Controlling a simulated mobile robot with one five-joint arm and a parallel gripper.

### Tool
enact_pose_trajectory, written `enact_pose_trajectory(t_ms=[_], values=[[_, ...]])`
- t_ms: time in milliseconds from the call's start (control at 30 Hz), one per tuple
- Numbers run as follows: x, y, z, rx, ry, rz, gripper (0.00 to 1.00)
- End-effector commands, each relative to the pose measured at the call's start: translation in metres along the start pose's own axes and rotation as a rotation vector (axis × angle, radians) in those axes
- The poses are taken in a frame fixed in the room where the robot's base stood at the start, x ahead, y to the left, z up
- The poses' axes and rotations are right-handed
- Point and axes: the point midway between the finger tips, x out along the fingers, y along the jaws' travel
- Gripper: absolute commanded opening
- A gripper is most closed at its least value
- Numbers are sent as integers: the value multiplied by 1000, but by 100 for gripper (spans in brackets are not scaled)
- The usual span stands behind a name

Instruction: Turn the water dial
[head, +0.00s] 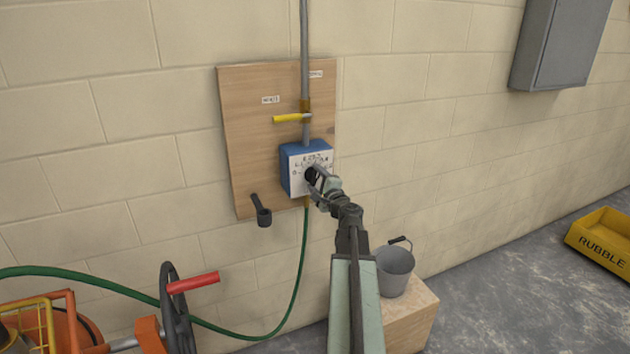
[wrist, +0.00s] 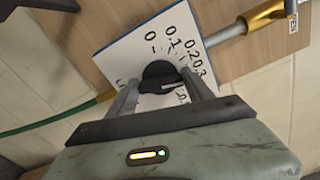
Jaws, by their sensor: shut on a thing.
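The water dial is a black round knob (wrist: 160,74) on the white numbered face (wrist: 135,48) of a blue box (head: 290,170) on the wall. In the head view the knob (head: 310,174) is partly behind my gripper (head: 318,180). In the wrist view my gripper (wrist: 163,88) has one finger on each side of the knob and is shut on it. A white mark on the knob points toward the right finger. Part of the number scale is hidden by the fingers.
A wooden board (head: 255,150) carries the box, a grey pipe (head: 304,50), a yellow lever (head: 290,118) and a black holder (head: 262,212). A green hose (head: 303,250) hangs below. A grey bucket (head: 394,272) stands on a wooden block (head: 412,310). A yellow rubble tub (head: 600,240) is at right.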

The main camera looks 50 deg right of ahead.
Motion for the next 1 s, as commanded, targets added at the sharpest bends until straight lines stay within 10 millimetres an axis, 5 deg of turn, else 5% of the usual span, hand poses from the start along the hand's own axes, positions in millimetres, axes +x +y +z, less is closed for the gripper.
enact_pose_trajectory(t_ms=[67, 100, 167, 567, 1000], values=[[1, -1, 0, 3, -1, -2, 20], [1, -1, 0, 3, -1, -2, 66], [1, -1, 0, 2, -1, -1, 82], [-5, 0, 0, 0, 1, -1, 82], [-76, 0, 1, 1, 1, -1, 82]])
